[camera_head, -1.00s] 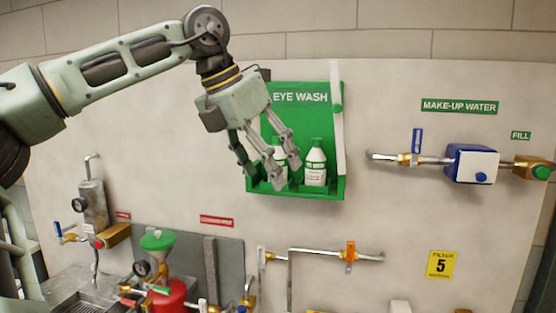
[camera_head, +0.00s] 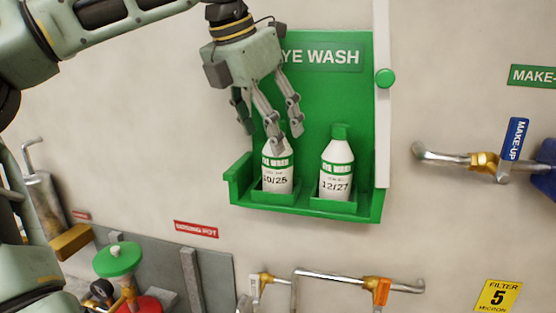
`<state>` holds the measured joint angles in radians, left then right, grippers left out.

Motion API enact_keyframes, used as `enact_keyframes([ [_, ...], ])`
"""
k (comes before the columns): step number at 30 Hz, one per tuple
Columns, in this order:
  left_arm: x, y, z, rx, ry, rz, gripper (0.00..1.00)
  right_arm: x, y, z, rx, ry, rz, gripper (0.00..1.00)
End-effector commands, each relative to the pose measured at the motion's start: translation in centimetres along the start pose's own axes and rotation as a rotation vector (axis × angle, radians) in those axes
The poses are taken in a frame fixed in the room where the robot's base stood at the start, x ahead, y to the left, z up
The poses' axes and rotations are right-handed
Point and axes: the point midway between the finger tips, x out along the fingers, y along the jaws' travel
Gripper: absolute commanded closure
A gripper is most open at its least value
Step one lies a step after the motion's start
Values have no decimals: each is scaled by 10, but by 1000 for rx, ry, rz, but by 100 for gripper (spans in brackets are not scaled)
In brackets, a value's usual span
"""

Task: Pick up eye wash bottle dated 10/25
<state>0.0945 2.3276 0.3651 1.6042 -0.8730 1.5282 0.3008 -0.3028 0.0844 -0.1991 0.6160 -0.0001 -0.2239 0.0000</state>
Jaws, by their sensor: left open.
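Two white eye wash bottles stand upright in the green eye wash holder (camera_head: 350,102) on the wall. The left bottle (camera_head: 277,172) reads 10/25; its top is hidden behind my gripper's fingers. The right bottle (camera_head: 337,165) has a green cap and reads 12/27. My left gripper (camera_head: 273,132) comes down from above, its fingers apart and pointing down at the top of the 10/25 bottle. It holds nothing, and I cannot tell whether it touches the bottle. My right gripper is not in view.
A white upright cover (camera_head: 382,120) with a green knob edges the holder on the right. A pipe with a blue make-up tag (camera_head: 514,138) is further right.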

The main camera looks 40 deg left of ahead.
Motion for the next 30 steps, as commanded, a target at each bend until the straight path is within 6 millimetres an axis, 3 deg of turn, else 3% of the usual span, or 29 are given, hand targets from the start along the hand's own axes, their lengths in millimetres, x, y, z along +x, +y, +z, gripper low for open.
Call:
enact_keyframes([
  [5,19,-3,0,2,4,-2,37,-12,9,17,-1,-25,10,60],
  [12,53,-7,-2,1,3,-3,37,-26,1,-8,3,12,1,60],
  [16,59,-7,-2,0,-1,-2,37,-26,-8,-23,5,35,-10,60],
  [21,60,-7,-2,0,-1,-2,37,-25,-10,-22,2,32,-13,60],
  [30,59,-7,-2,0,-1,-1,63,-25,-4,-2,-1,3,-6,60],
])
